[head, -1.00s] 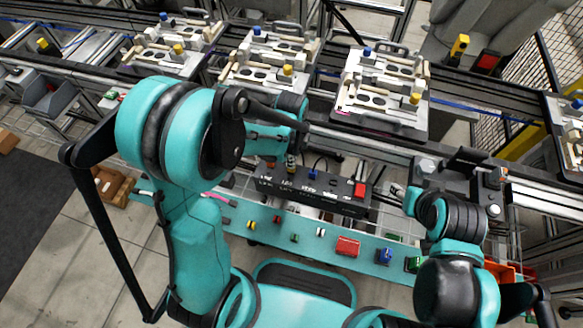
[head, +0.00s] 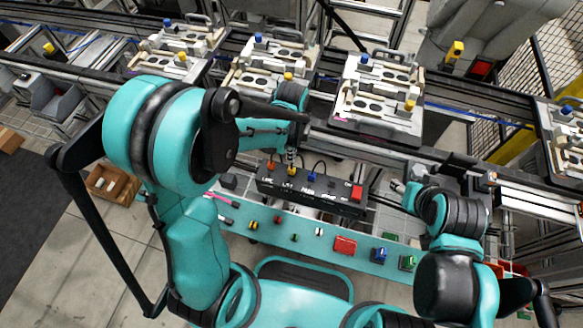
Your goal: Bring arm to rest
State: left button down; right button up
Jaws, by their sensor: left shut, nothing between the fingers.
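My left arm comes in from the left, and its forearm reaches over to the black box. My left gripper (head: 291,159) is small in the head view, shut and empty. It points down at the back edge of the black connector box (head: 309,195). I cannot tell whether it touches the box. My right arm's wrist (head: 452,214) is at the right, bent toward the rail. Its fingers are too hidden and small to read.
Pallets with fixtures (head: 347,119) stand on the conveyor behind the box. A teal ledge (head: 318,248) in front carries a red block (head: 344,245), a blue block (head: 379,255), a green block (head: 407,262) and several small parts. An open cardboard box (head: 105,192) is at the left.

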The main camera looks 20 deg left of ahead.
pick_arm(q)
jog(key=shift+r, duration=0.45)
pick_arm(e)
jog(key=shift+r, duration=0.3)
pick_arm(q)
jog(key=s+a+r+n+t, duration=0.2)
jog(key=s+r+n+t, duration=0.1)
jog(key=s+r+n, duration=0.2)
jog(key=s+a+r+n+t, duration=0.2)
jog(key=s+r+n+t, duration=0.2)
jog(key=r+n, duration=0.5)
jog(key=s+n, duration=0.1)
jog(key=n, duration=0.3)
jog(key=shift+s+a, duration=0.15)
jog(key=shift+a, duration=0.2)
